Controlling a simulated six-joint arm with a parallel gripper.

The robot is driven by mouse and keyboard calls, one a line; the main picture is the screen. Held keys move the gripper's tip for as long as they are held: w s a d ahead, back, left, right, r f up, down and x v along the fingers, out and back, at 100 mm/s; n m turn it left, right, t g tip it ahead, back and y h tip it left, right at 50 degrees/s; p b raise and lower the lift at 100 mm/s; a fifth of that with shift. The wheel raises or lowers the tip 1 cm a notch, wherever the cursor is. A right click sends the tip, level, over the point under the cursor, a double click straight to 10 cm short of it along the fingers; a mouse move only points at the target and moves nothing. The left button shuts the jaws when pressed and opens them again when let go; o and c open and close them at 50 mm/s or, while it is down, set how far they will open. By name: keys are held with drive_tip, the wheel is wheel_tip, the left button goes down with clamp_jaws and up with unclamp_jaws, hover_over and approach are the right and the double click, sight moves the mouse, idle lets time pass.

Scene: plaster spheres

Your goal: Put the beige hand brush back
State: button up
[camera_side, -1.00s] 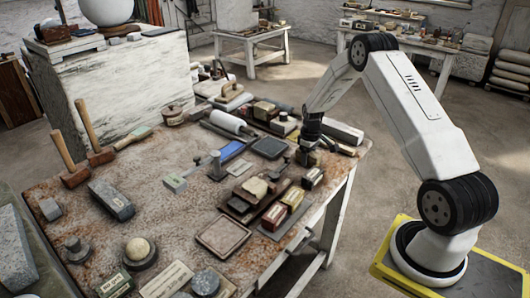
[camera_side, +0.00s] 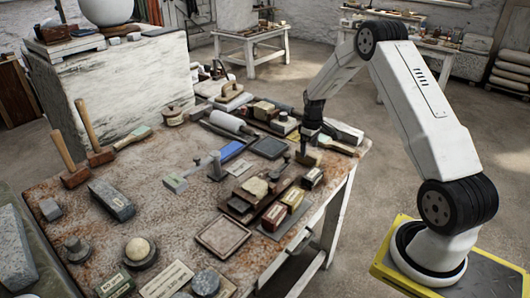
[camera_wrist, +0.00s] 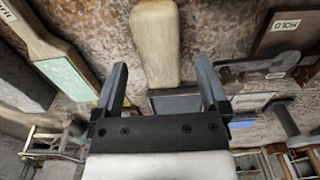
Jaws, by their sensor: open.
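The beige hand brush (camera_wrist: 155,40) shows in the wrist view as a long, pale wooden body with a rounded end. It lies on the worktable (camera_wrist: 210,20) between and beyond my two fingertips. My gripper (camera_wrist: 162,66) is open, with one finger on each side of the brush's line. In the side view my gripper (camera_side: 309,146) is low over the table's right part. The brush (camera_side: 316,158) is partly hidden there beneath it. I cannot tell whether the fingers touch it.
A brush with a mint-green edge (camera_wrist: 66,76) lies to the left in the wrist view. In the side view, several small boxes (camera_side: 292,197) stand close to my gripper. The table's middle left (camera_side: 150,180) is fairly clear.

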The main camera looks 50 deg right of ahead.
sight(309, 152)
wheel_tip(309, 152, up, 8)
idle(0.4)
idle(0.5)
drive_tip(key=s+a+r+t, duration=0.1)
drive_tip(key=s+a, duration=0.3)
drive_tip(key=a, duration=0.5)
drive_tip(key=s+a+r, duration=0.1)
drive_tip(key=s+a, duration=0.4)
drive_tip(key=a, duration=0.5)
drive_tip(key=s+a+r+t, duration=0.1)
drive_tip(key=s+a, duration=0.4)
drive_tip(key=a, duration=0.5)
drive_tip(key=shift+s+a+t, duration=0.2)
drive_tip(key=shift+a+t, duration=0.05)
drive_tip(key=shift+t, duration=0.05)
